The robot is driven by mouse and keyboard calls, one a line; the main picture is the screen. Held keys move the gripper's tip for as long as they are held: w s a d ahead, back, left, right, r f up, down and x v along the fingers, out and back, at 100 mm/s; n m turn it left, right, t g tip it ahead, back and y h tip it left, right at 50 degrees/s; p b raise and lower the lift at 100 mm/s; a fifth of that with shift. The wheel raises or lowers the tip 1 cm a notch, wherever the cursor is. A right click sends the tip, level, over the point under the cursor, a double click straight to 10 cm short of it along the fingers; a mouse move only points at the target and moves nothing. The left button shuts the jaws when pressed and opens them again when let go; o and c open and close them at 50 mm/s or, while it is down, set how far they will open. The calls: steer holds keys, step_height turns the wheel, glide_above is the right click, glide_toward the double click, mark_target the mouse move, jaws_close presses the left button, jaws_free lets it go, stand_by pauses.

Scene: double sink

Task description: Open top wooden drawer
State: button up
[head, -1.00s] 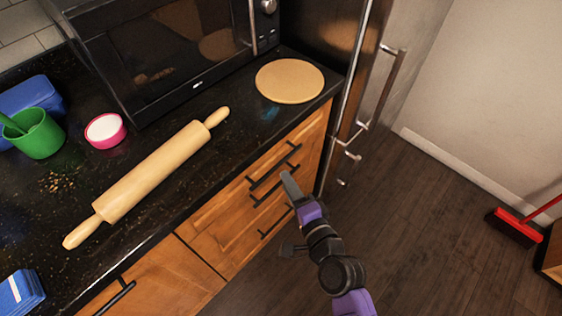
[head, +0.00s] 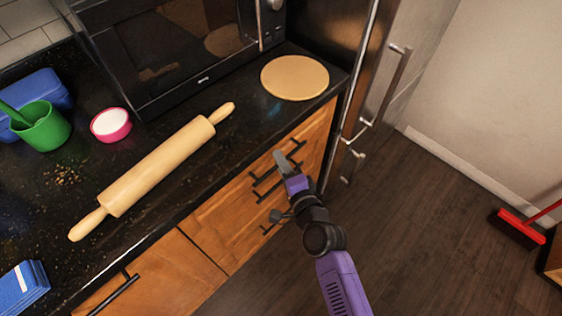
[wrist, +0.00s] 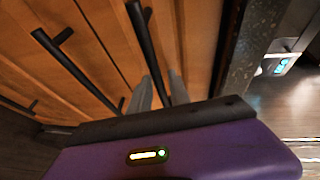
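The top wooden drawer (head: 301,132) is the upper front under the counter, beside the fridge, and looks closed. Its black bar handle (wrist: 145,38) runs diagonally in the wrist view and passes between my two grey fingers. My gripper (head: 282,161) is at this handle in the head view; it also shows in the wrist view (wrist: 161,85). The fingers stand apart, one on each side of the bar, with a small gap visible. Whether they touch the bar is unclear. The gripper hides part of the handle in the head view.
A lower drawer handle (wrist: 72,66) lies left of the fingers in the wrist view. The dark counter (head: 160,225) holds a rolling pin (head: 155,168) and a round board (head: 295,77). The fridge (head: 352,80) stands close on the right.

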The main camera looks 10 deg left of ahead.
jaws_close()
stand_by(1.2)
